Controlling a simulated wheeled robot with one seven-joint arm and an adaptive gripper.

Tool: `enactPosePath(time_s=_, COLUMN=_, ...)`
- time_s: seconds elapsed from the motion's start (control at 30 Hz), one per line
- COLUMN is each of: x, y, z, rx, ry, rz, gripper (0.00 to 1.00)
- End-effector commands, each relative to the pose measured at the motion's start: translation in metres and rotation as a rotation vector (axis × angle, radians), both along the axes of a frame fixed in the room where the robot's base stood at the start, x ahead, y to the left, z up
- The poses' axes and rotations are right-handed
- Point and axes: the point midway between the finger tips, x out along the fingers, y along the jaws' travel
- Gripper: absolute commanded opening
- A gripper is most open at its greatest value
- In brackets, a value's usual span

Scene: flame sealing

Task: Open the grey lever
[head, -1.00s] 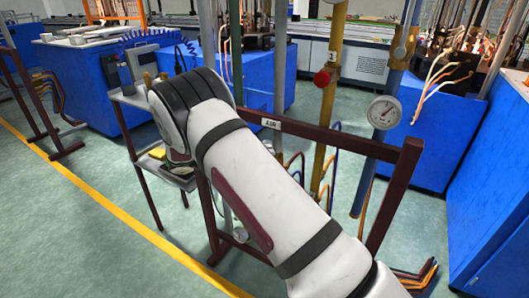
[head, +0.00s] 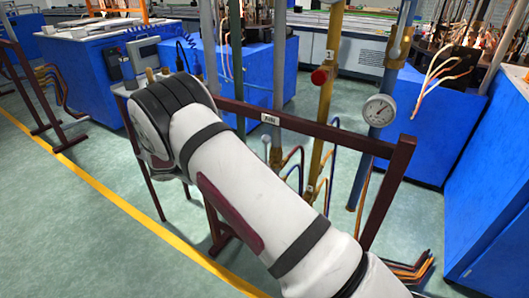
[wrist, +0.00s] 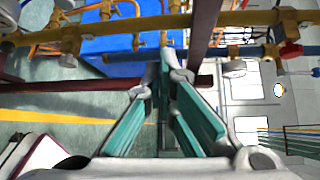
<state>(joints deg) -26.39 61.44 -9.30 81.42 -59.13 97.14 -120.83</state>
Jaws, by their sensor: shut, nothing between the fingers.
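In the wrist view the teal-padded fingers of my gripper (wrist: 172,72) come together at their tips, with nothing held between them. The tips point toward a pipe rack with a yellow pipe (wrist: 110,30) and a blue pipe (wrist: 240,52). I cannot pick out the grey lever with certainty; the fingers and a dark red beam cover part of the rack. In the head view my arm hides the gripper and whatever is in front of it.
A dark red frame (head: 345,139) carries the upright pipes, one with a red knob (head: 319,77). A pressure gauge (head: 379,110) is on the blue pipe. Blue cabinets (head: 430,125) stand behind. The green floor (head: 90,225) at the left is mostly clear.

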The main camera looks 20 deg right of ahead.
Motion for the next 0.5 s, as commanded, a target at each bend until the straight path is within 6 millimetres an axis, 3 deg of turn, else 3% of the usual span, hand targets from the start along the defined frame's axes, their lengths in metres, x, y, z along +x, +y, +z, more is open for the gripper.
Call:
enactPosePath(time_s=0.2, x=0.003, y=0.027, z=-0.005, rx=-0.001, ry=0.000, rz=0.000, gripper=0.00)
enactPosePath(time_s=0.5, x=0.004, y=0.033, z=-0.005, rx=0.000, ry=0.000, rz=-0.001, gripper=0.00)
